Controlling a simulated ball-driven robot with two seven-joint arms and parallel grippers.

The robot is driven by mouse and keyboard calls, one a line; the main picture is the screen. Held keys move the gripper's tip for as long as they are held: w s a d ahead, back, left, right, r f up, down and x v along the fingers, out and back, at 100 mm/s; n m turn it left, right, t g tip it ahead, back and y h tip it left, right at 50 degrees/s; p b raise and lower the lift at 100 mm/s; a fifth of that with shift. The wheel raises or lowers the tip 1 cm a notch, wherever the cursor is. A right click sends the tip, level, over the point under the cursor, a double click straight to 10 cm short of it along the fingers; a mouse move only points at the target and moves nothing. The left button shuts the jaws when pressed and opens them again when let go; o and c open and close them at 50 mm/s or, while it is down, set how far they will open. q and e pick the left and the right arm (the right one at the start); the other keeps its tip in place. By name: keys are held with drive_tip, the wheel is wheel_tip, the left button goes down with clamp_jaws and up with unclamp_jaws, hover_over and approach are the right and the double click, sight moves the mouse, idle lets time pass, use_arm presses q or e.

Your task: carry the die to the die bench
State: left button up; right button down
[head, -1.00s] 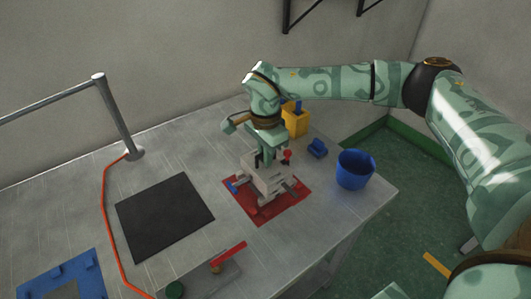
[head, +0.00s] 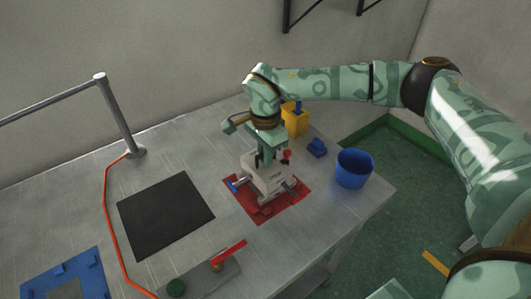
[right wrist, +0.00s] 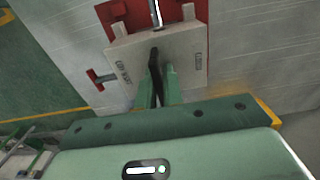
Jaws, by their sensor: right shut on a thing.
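The die is a pale grey block (head: 266,175) with a black handle on top, at the red mat (head: 285,212). Rods with coloured ends stick out beside it. My right gripper (head: 268,155) is above it, and its green fingers (right wrist: 158,88) are shut on the black handle. In the right wrist view the die (right wrist: 185,55) fills the upper middle, with lettering on its top face. I cannot tell whether its underside touches what lies below. I cannot tell which surface is the die bench. My left gripper is not in view.
A black mat (head: 165,215) lies left of the red one, with an orange cord (head: 106,215) and a metal post (head: 118,115) beyond. A red-handled device (head: 228,252) is in front.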

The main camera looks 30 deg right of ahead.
drive_tip(key=shift+w+r+p, duration=0.1)
drive_tip(key=shift+r+p, duration=0.1)
drive_tip(key=shift+p, duration=0.5)
idle(0.8)
drive_tip(key=shift+f+b, duration=0.4)
drive_tip(key=shift+f, duration=0.7)
idle(0.3)
drive_tip(key=c, duration=1.5)
unclamp_jaws()
drive_tip(key=shift+o, duration=0.2)
drive_tip(key=shift+s+f, duration=0.2)
wheel_tip(320, 180, up, 17)
drive_tip(key=p, duration=0.3)
drive_tip(key=shift+f, duration=0.2)
drive_tip(key=shift+f, duration=0.1)
